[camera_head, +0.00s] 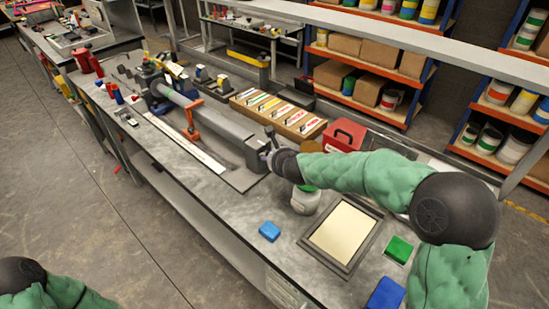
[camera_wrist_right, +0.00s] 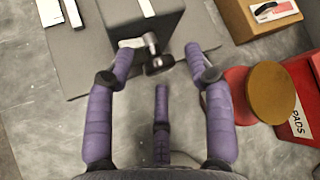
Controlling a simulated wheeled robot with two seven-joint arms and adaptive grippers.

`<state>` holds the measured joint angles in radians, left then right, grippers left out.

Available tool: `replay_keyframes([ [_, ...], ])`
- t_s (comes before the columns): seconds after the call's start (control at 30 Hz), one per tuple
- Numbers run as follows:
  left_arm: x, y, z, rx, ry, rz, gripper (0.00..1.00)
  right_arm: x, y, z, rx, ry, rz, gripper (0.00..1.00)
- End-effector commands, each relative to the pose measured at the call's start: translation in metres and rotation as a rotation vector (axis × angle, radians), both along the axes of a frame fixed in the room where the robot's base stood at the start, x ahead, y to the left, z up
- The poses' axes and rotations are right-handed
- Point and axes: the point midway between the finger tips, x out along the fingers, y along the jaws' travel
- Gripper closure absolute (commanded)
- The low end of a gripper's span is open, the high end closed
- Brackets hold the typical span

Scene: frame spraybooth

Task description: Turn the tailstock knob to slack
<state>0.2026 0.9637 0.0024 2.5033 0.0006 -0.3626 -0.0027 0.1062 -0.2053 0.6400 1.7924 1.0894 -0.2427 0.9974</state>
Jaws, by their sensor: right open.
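The tailstock (camera_head: 238,135) is a grey block at the near right end of a long bench fixture in the head view. In the right wrist view, the tailstock (camera_wrist_right: 145,28) is a dark block at the top. Its knob (camera_wrist_right: 158,64) is a small dark piece with a metal stem on the block's near face. My right gripper (camera_head: 270,152) is at this end of the tailstock. In the wrist view, the right gripper (camera_wrist_right: 162,54) is open, with purple fingers either side of the knob and apart from it. My left gripper is out of view.
A red box (camera_head: 343,135) stands behind my right wrist; a tan disc (camera_wrist_right: 272,92) is close to the right finger. A label tray (camera_head: 278,112) lies behind the fixture.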

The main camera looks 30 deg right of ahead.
Motion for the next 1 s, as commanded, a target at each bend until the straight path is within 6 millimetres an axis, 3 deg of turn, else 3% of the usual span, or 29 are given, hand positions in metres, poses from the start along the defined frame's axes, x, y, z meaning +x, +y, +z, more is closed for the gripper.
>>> replay_keyframes([
  [0.17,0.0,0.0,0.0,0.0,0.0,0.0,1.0,-0.007,0.001,0.006,0.001,-0.002,-0.001,0.47],
  [0.7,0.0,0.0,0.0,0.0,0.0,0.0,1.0,-0.075,0.01,0.054,0.001,-0.002,0.0,0.47],
  [1.0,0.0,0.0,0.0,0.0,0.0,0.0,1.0,-0.095,0.013,0.068,-0.001,0.0,0.001,0.47],
])
